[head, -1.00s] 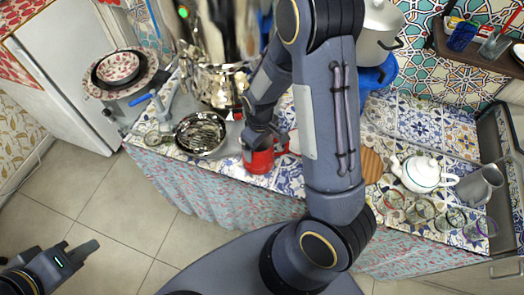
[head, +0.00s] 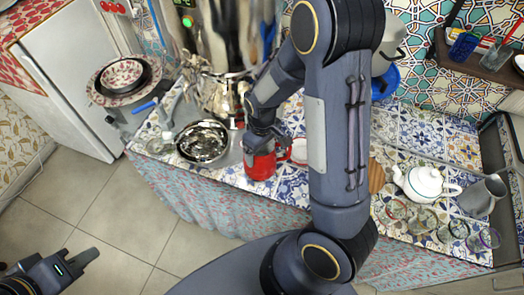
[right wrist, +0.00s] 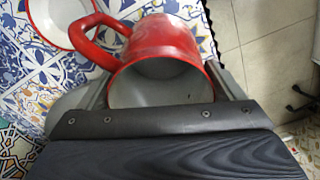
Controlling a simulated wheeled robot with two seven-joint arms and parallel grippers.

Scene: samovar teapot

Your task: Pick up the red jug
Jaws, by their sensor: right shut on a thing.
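The red jug (head: 262,166) is at the front edge of the tiled counter in the head view, upright with its handle to the right. My right gripper (head: 262,142) comes down on it from above and is shut on it. In the right wrist view the red jug (right wrist: 165,38) sits between the fingers, its grey inside facing the camera and its handle to the left. I cannot tell whether its base is clear of the counter. My left gripper (head: 78,264) is low at the left over the floor, away from the jug; its jaw state is unclear.
A white dish (head: 299,151) stands just right of the jug. A metal bowl (head: 203,142) and a large samovar (head: 228,95) are to its left and behind. A white teapot (head: 425,183), a grey pitcher (head: 483,195) and several glasses stand at the right. The floor in front is clear.

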